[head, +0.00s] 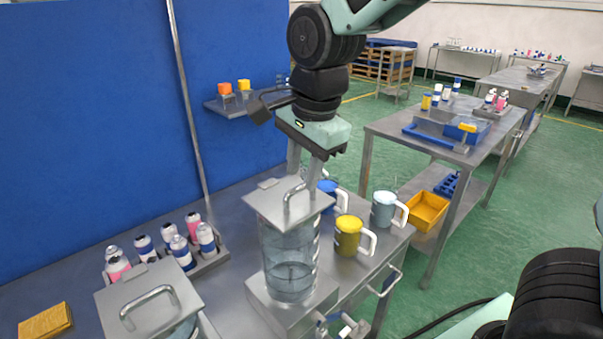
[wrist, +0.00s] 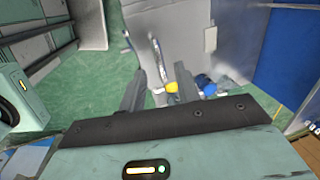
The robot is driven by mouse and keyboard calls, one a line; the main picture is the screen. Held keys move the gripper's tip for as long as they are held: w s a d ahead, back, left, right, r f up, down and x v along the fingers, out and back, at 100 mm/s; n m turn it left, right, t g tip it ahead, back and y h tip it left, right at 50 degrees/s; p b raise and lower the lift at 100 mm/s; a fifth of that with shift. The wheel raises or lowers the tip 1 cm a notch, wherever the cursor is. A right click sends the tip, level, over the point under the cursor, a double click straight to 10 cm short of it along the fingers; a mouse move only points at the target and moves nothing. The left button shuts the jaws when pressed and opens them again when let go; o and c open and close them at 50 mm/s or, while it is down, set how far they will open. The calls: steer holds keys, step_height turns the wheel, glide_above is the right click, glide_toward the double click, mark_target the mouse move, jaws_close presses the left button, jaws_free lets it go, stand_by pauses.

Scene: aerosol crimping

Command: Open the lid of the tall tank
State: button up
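The tall tank (head: 289,262) is a clear cylinder on a metal base in the middle of the head view. Its square grey lid (head: 265,205) lies flat on top, closed, with a bent metal handle (head: 287,212). My gripper (head: 306,174) points down just above the lid, its fingers near the top of the handle. In the wrist view the fingers (wrist: 159,80) stand apart with a clear gap and nothing visibly clamped. I cannot tell whether the handle lies between the fingers or whether they touch it.
Another lidded tank (head: 150,300) stands at front left. A yellow jug (head: 348,236), a grey-blue jug (head: 384,211) and a blue jug (head: 327,194) stand close behind the tall tank. A rack of bottles (head: 208,262) is to its left. A blue wall panel (head: 90,130) rises behind.

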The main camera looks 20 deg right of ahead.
steer(key=shift+w+a+f, duration=0.1)
steer(key=shift+w+f, duration=0.05)
steer(key=shift+f, duration=0.4)
steer(key=shift+w+f, duration=0.1)
steer(key=shift+f, duration=0.45)
jaws_close()
steer(key=shift+r, duration=0.1)
